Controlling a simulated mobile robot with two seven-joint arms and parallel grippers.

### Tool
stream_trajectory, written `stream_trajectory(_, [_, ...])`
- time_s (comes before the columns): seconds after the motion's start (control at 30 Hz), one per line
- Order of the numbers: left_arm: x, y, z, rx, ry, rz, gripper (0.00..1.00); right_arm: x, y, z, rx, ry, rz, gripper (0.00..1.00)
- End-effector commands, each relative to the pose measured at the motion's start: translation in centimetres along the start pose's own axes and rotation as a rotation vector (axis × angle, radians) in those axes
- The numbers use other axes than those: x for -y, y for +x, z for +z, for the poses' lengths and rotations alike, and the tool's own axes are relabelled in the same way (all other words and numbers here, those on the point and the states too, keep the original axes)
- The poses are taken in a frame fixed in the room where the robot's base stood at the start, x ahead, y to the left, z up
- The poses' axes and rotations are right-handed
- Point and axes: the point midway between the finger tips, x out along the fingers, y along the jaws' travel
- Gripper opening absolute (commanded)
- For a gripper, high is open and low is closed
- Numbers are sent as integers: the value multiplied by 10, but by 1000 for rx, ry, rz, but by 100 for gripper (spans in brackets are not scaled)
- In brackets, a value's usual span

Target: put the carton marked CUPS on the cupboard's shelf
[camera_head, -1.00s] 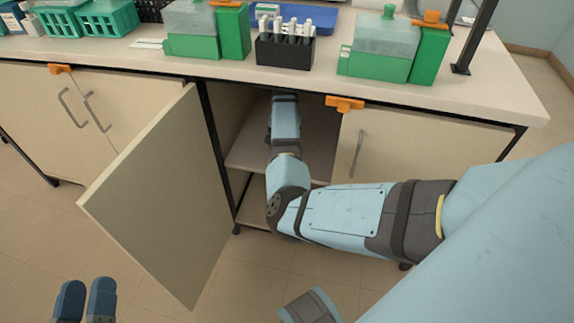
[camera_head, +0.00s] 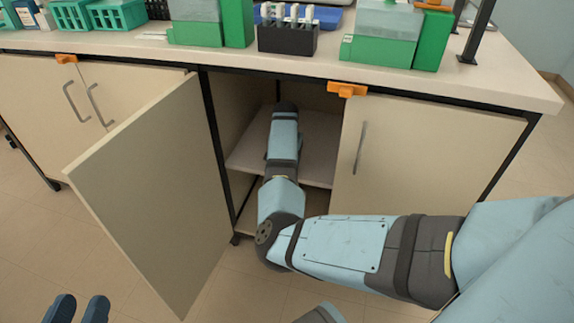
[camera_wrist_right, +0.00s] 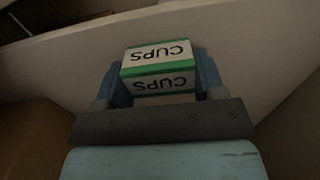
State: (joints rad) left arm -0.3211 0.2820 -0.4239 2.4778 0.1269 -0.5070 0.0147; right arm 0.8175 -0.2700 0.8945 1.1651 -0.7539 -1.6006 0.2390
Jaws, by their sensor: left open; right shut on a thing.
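The carton marked CUPS (camera_wrist_right: 158,66), white with green bands, shows in the right wrist view between the two blue fingers of my right gripper (camera_wrist_right: 157,78). That gripper is shut on it. In the head view my right arm reaches into the open cupboard, and its hand and the carton are hidden behind the forearm and the worktop. The cupboard's shelf (camera_head: 318,150) is a pale board inside the opening, with my forearm above it. Whether the carton touches the shelf I cannot tell. My left gripper (camera_head: 77,310) is open and empty at the lower left of the head view.
The open cupboard door (camera_head: 150,195) swings out left of the opening. A closed door (camera_head: 430,155) is on the right. The worktop (camera_head: 300,62) above carries green boxes (camera_head: 380,50) and a black rack (camera_head: 287,40) of tubes. The floor ahead is clear.

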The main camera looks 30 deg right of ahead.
Motion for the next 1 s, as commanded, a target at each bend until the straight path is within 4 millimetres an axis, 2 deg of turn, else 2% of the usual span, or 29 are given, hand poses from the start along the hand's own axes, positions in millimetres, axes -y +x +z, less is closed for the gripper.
stream_trajectory(0.4, [-1,-1,-3,5,-11,1,43,0,2,0,0,0,0,40])
stream_trajectory(0.43, [-2,-1,-2,7,-15,1,43,0,3,0,0,1,0,65])
stream_trajectory(0.53, [-2,-1,-1,7,-17,1,43,0,4,0,-1,1,0,88])
stream_trajectory(0.87, [-2,-1,0,5,-14,0,43,0,2,0,-1,1,-1,89])
stream_trajectory(0.93, [-1,0,2,2,-7,-2,43,0,-1,0,-1,1,-1,89])
stream_trajectory(1.0, [-1,0,-7,1,-7,2,43,0,-12,0,-1,0,0,89])
